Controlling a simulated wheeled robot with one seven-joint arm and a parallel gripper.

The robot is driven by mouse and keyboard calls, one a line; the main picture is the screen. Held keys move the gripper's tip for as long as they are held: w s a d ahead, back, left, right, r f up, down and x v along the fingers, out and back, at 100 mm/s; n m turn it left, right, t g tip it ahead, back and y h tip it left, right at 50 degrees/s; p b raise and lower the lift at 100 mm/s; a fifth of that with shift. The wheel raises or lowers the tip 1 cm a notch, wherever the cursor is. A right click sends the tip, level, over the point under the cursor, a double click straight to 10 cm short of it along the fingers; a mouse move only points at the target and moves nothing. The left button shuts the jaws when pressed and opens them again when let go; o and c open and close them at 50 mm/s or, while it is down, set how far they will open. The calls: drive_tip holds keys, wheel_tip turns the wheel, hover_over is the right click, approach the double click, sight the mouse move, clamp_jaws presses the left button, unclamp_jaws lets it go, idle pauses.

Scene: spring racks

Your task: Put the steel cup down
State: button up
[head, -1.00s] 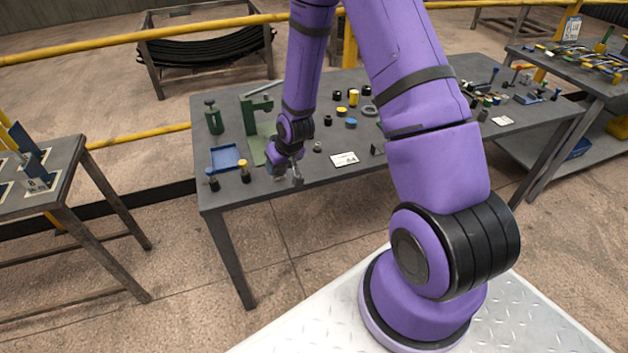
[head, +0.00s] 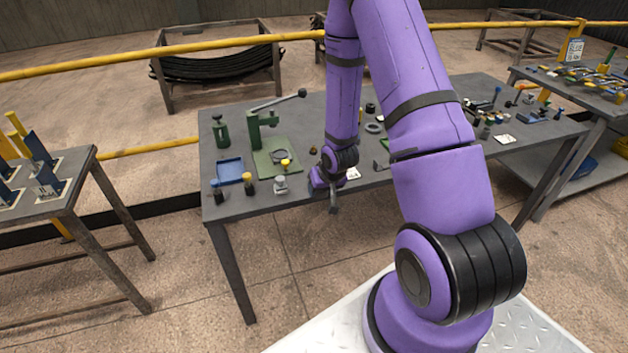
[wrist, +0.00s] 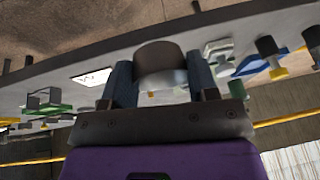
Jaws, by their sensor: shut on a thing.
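The steel cup (wrist: 162,62) is a grey, rounded piece between the two fingers of my gripper (wrist: 160,80) in the wrist view. The fingers are shut on its sides. In the head view my gripper (head: 334,200) is at the front edge of the dark grey table (head: 240,205), in front of a white card (head: 353,173). The cup is too small and too covered there to make out clearly. I cannot tell whether it touches the table.
Some bare tabletop shows between.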

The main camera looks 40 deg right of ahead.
drive_tip(key=w+d, duration=0.1)
drive_tip(key=w, duration=0.2)
drive_tip(key=w+d, duration=0.1)
drive_tip(key=w, duration=0.2)
drive_tip(key=w+d+f, duration=0.1)
drive_tip(key=w, duration=0.1)
drive_tip(key=shift+w+d, duration=0.2)
drive_tip(key=shift+w, duration=0.2)
drive_tip(key=shift+w+f, duration=0.15)
drive_tip(key=shift+f, duration=1.6)
drive_tip(key=o, duration=1)
drive_tip(key=shift+f, duration=0.1)
